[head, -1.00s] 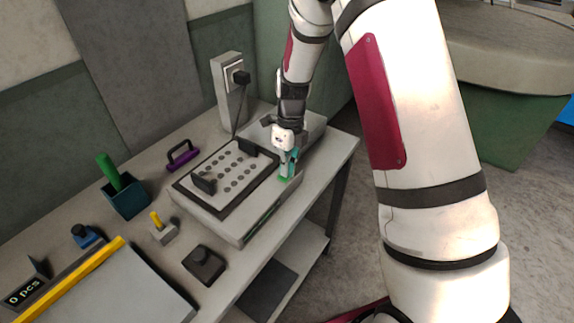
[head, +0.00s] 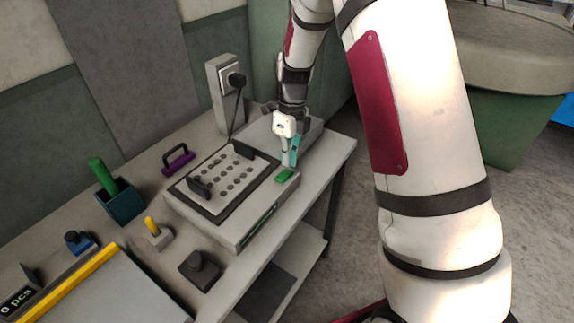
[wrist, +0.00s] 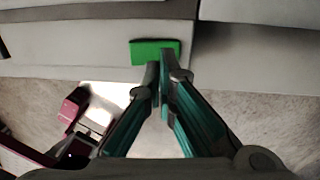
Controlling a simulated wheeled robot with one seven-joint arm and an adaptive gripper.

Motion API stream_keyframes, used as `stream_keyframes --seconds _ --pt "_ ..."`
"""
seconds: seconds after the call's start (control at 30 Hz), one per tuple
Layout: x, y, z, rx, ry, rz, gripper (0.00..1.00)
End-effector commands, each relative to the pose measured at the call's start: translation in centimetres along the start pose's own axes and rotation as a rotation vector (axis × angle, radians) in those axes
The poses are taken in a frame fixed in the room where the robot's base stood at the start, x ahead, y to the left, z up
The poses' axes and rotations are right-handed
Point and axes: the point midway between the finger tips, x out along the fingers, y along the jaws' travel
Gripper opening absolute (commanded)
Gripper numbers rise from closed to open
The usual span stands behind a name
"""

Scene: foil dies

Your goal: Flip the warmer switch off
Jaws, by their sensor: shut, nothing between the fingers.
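The warmer (head: 232,236) is a grey box on the bench, with a dark-framed plate of round holes on top. Its switch (head: 285,175) is a lit green rocker at the right end of the box, and it also shows in the wrist view (wrist: 155,52). My gripper (head: 289,164) is shut and empty, its teal fingers just behind and above the switch in the head view. In the wrist view the fingertips (wrist: 159,68) meet right by the switch's lower edge. I cannot tell whether they touch it.
A black plug sits in the wall socket post (head: 218,100), with its cord running down behind the warmer. Open floor lies right of the bench.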

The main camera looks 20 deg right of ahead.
Motion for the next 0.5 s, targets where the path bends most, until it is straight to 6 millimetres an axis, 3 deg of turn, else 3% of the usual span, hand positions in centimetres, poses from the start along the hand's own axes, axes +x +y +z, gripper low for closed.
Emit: stream_keyframes --seconds 0.1,0.3,0.5 --pt "-2.7 -0.1 0.1 -0.001 -0.005 -0.004 0.0" --pt "-6.4 0.0 0.1 -0.001 -0.005 -0.003 0.0" --pt "-8.3 0.0 0.1 0.0 -0.004 -0.003 0.0"
